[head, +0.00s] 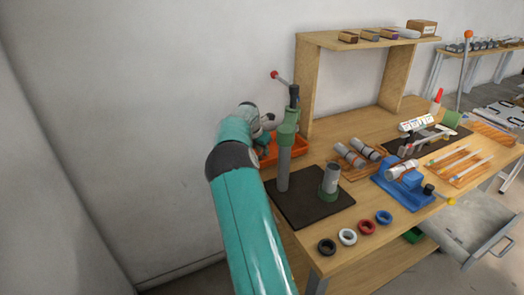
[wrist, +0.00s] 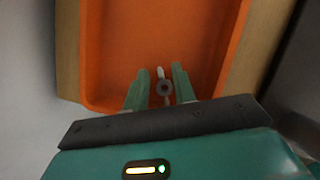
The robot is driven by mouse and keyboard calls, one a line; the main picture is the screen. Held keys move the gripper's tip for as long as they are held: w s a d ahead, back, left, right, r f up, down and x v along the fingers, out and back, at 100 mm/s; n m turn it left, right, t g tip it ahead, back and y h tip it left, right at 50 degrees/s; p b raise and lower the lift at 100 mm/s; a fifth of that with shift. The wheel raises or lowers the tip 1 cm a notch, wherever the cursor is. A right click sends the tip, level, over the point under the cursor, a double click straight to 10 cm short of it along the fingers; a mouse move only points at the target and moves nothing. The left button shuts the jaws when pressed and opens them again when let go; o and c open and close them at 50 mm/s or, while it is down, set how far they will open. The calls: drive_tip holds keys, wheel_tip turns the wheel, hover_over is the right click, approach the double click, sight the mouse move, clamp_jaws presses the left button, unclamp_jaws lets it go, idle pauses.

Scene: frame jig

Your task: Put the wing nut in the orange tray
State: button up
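The wing nut (wrist: 163,88) is a small grey piece with a round hub and two pale wings. In the wrist view it shows against the orange tray's floor, between my fingertips, with a thin orange gap on each side. I cannot tell for sure whether it rests on the floor. The orange tray (wrist: 158,30) fills most of the wrist view, and my gripper (wrist: 161,70) is over its near end, fingers parted. In the head view the tray (head: 296,148) stands at the table's back left, partly hidden by my arm and a post. The wing nut is hidden there.
A green post press (head: 285,150) on a dark plate stands close to the right of my arm. A wooden shelf (head: 350,39) rises behind the tray. Coloured rings, a blue fixture (head: 400,188) and wooden trays occupy the table farther right. An open drawer (head: 470,225) juts out.

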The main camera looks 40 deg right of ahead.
drive_tip(key=v, duration=1.1)
drive_tip(key=shift+a+r, duration=0.15)
drive_tip(key=shift+r, duration=0.25)
drive_tip(key=s+a+r+m+t+y, duration=0.1)
drive_tip(key=s+a+r+m, duration=0.3)
drive_tip(key=a, duration=0.5)
drive_tip(key=s+a+r+m+t+y, duration=0.1)
drive_tip(key=s+a+r+m, duration=0.25)
drive_tip(key=a, duration=0.45)
drive_tip(key=s+a+r+m+t+y, duration=0.1)
drive_tip(key=s+a+r+m, duration=0.3)
drive_tip(key=a, duration=0.5)
drive_tip(key=s+a+f+m+t+y, duration=0.1)
drive_tip(key=s+a+f+m, duration=0.3)
drive_tip(key=s+a, duration=1.5)
drive_tip(key=s+m+t, duration=0.1)
drive_tip(key=m, duration=0.3)
drive_tip(key=shift+s+f+y, duration=0.15)
drive_tip(key=shift+s+y, duration=0.05)
drive_tip(key=shift+y, duration=0.1)
